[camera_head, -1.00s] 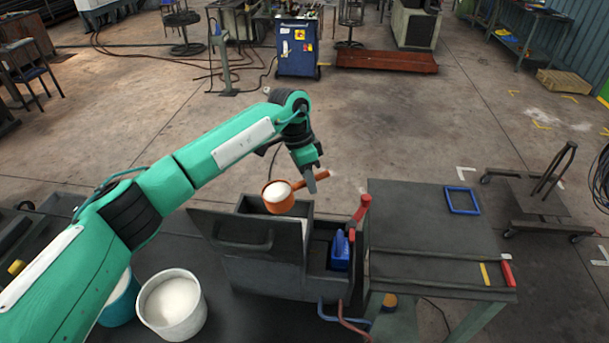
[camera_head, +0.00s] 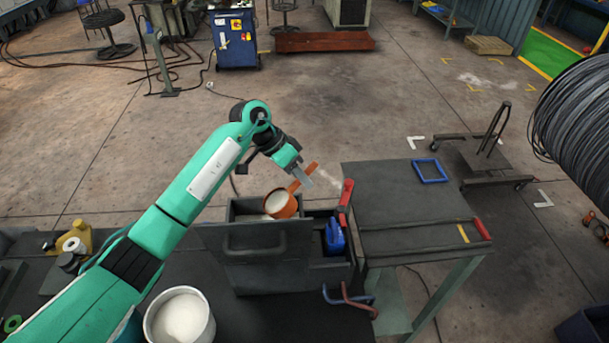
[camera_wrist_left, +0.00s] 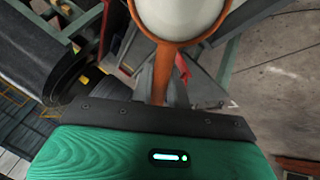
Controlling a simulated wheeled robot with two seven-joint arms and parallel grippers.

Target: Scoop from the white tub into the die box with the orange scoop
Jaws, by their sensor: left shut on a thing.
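The orange scoop (camera_head: 287,210) holds white powder in its cup, and the cup looks tipped in the head view. It hangs over the open left compartment of the dark die box (camera_head: 262,268). My left gripper (camera_head: 303,178) is shut on the scoop's handle, above and behind the box. The left wrist view shows the cup (camera_wrist_left: 181,37) full of white, with its handle running down to my gripper. The white tub (camera_head: 149,322) stands at the lower left with white powder inside. The inside of the box's left compartment is mostly hidden. My right gripper is not in view.
A blue object (camera_head: 335,238) sits in the box's right compartment, beside a red lever (camera_head: 346,194). A dark side table (camera_head: 400,200) with a blue frame (camera_head: 430,171) stands at right. A large black coil (camera_head: 580,125) is at the right edge. A faint whitish wisp hangs near the gripper.

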